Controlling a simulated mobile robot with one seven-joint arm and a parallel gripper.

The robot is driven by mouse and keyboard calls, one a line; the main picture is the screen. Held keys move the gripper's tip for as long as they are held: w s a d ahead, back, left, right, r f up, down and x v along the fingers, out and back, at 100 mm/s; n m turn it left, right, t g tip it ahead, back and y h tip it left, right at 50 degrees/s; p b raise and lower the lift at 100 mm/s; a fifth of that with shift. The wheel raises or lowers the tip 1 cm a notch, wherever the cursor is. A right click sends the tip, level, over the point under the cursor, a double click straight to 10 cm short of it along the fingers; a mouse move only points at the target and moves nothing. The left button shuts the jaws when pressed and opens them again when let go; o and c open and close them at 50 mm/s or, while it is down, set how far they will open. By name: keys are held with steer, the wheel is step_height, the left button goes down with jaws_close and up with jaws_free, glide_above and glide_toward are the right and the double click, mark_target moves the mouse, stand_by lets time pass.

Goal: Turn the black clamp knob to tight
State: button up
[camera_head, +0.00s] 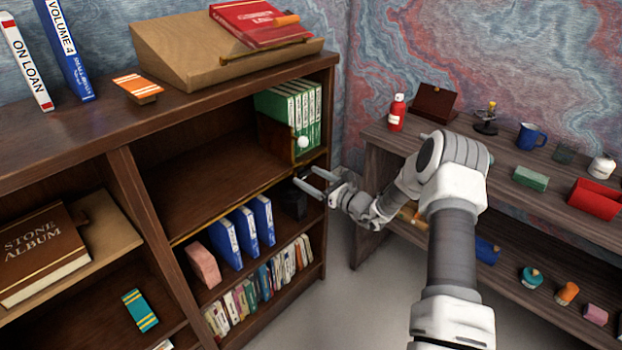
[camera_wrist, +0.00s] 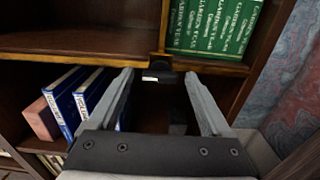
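A small black piece, which looks like the clamp knob (camera_wrist: 158,75), sits at the front edge of the middle shelf, below the green books, in the wrist view. It lies between and just ahead of my fingertips, with space on both sides. Its turned position is too small and dark to read. In the head view a black bit (camera_head: 302,172) shows at the same shelf edge, close to the fingertips. My gripper (camera_head: 312,180) is open and points at the shelf edge; its two spread fingers also show in the wrist view (camera_wrist: 159,80). Nothing is held.
Blue binders (camera_head: 243,230) and a dark block (camera_head: 292,200) stand in the compartment below. A side table (camera_head: 480,165) with bottle and mug stands right. The middle shelf's left part is bare.

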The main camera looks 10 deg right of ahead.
steer(key=c, duration=1.2)
steer(key=shift+m, duration=0.3)
steer(key=m+p, duration=0.2)
steer(key=m, duration=0.1)
steer(key=shift+d+r+m, duration=0.1)
steer(key=shift+m, duration=0.2)
steer(key=m+p, duration=0.2)
steer(key=m, duration=0.2)
steer(key=shift+m, duration=0.3)
steer(key=m+p, duration=0.1)
steer(key=m, duration=0.3)
steer(key=shift+p, duration=0.35)
steer(key=shift+f+m+p, duration=0.2)
steer(key=shift+m+p, duration=0.25)
steer(key=shift+m, duration=1.85)
